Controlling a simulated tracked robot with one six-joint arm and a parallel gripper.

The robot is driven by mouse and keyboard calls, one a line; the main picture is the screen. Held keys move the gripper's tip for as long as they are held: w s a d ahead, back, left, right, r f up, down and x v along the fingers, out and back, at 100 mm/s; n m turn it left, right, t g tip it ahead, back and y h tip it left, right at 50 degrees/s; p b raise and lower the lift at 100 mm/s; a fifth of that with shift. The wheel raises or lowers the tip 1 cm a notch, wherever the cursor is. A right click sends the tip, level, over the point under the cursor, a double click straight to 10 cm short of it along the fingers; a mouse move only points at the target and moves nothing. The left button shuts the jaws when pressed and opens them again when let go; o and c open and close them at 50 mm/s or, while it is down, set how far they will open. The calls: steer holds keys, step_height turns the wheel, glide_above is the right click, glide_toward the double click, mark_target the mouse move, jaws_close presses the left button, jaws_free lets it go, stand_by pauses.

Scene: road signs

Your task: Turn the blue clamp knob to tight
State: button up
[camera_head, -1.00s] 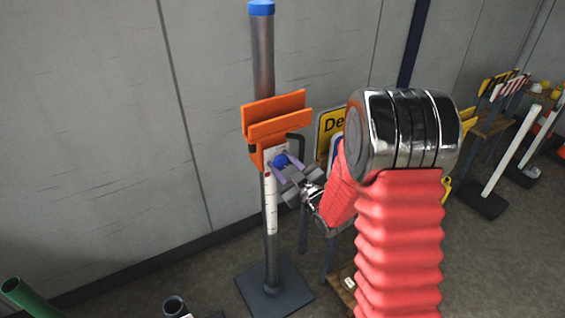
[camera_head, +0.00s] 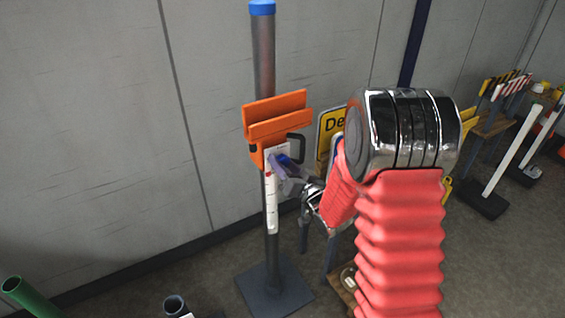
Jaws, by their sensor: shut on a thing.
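The blue clamp knob (camera_head: 284,159) sits on the front of an orange clamp bracket (camera_head: 277,121) on a grey metal post (camera_head: 264,60). My gripper (camera_head: 287,167) is shut on the knob, coming from the lower right. The fingers look blurred and cover part of the knob. A white scale strip with small red marks (camera_head: 271,205) hangs on the post below the bracket. I cannot read the knob's setting.
The post stands on a dark square base (camera_head: 273,288). A yellow sign (camera_head: 331,128) stands behind my arm. A green tube (camera_head: 30,297) and a dark tube (camera_head: 175,305) are at lower left. Sign racks (camera_head: 492,125) line the right. The wall is close behind.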

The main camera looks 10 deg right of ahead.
steer(key=shift+d+m, duration=0.2)
steer(key=shift+m, duration=0.4)
steer(key=o, duration=1.1)
steer(key=shift+a, duration=0.15)
steer(key=shift+c, duration=0.2)
steer(key=shift+s, duration=0.1)
